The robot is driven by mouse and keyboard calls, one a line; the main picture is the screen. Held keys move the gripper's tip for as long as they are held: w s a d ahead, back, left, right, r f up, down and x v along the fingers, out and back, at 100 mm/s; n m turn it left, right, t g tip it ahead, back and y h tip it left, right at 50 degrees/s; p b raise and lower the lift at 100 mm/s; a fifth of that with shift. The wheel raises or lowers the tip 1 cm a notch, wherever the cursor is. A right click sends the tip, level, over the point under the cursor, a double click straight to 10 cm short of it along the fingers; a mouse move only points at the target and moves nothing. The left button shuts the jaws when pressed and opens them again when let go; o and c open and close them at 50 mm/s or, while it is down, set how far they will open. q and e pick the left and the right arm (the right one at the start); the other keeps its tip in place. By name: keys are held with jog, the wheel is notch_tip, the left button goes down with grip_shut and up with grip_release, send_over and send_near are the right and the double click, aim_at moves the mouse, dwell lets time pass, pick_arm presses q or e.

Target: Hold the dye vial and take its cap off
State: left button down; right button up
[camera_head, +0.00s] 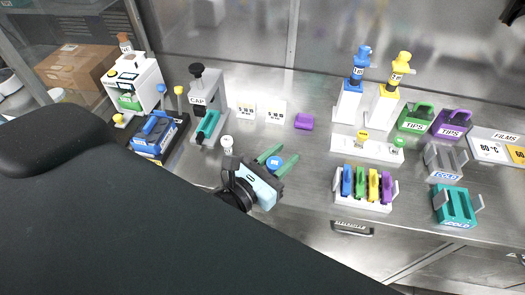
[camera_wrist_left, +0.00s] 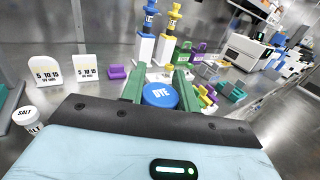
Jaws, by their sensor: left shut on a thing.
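The dye vial shows as its round blue cap, marked DYE in the left wrist view (camera_wrist_left: 160,95) and also visible in the head view (camera_head: 276,161). The cap is on the vial. My left gripper (camera_head: 273,157) has its green fingers on either side of the vial and is shut on it, above the front middle of the steel bench. The vial's body is hidden below the cap and between the fingers. My right gripper is not in either view.
A white-capped salt vial (camera_head: 227,142) stands left of my left gripper. A grey CAP station (camera_head: 206,98) is behind it. A white rack with several coloured pieces (camera_head: 364,207) stands to the right. Pipette stands (camera_head: 347,103) are at the back right. Bare bench lies between.

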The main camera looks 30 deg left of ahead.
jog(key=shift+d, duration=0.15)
pick_arm(q)
jog(key=w+d+m+g+h, duration=0.3)
jog(key=d+h, duration=0.4)
jog(key=d, duration=0.3)
jog(key=shift+w+d+r+m+g, duration=0.15)
jog(key=shift+w+r+m+g, duration=0.25)
jog(key=shift+m, duration=0.7)
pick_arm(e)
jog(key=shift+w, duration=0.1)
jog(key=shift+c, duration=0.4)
